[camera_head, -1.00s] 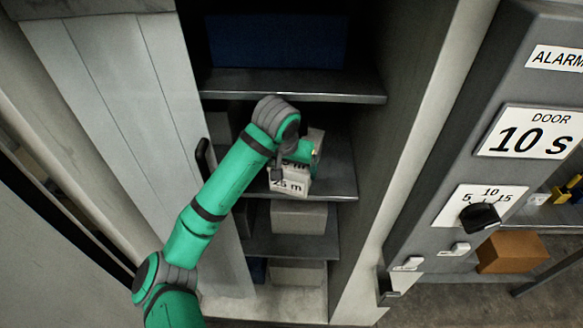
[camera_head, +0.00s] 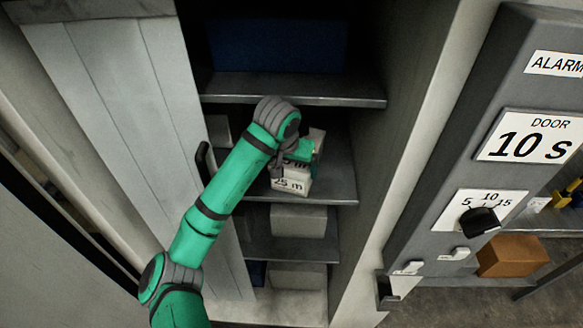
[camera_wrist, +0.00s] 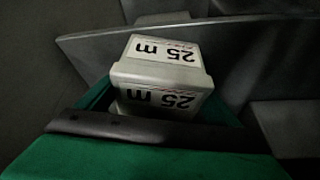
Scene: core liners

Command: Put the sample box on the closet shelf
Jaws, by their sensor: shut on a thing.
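The sample box (camera_head: 290,184) is pale grey with "25 m" labels. In the head view it is inside the open closet, at the front of a grey middle shelf (camera_head: 340,190). The wrist view shows the box (camera_wrist: 162,75) with two labels upside down. My green gripper (camera_head: 299,153) is shut on the box from above and behind its front face. My arm and wrist hide part of the box. I cannot tell whether its underside touches the shelf.
An upper shelf (camera_head: 350,95) with a dark blue box (camera_head: 275,42) is above my wrist. Pale boxes stand on lower shelves, one just below (camera_head: 298,219). The closet door (camera_head: 125,110) stands open at left. A grey alarm panel (camera_head: 450,175) is at right.

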